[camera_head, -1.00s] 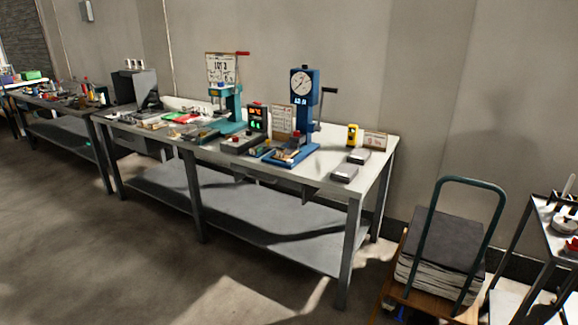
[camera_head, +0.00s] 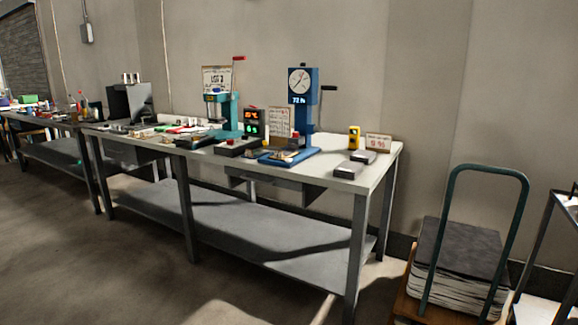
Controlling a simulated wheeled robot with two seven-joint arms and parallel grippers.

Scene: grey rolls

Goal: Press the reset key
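No key can be read as the reset key at this distance. A black box with a red button (camera_head: 237,146) sits on the long workbench, in front of a dark display unit (camera_head: 254,122) with red and green lit digits. A blue press (camera_head: 302,105) with a round dial and a small lit readout stands to its right. A teal press (camera_head: 224,108) with a red lever stands to the left. Two small grey boxes (camera_head: 348,168) lie near the bench's right end. Neither of my grippers is in view.
The workbench (camera_head: 372,179) runs along the wall, with a lower shelf (camera_head: 230,228). A cart with a dark stack (camera_head: 460,250) stands right of it. A second bench (camera_head: 52,152) is at the left. The floor in front is clear.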

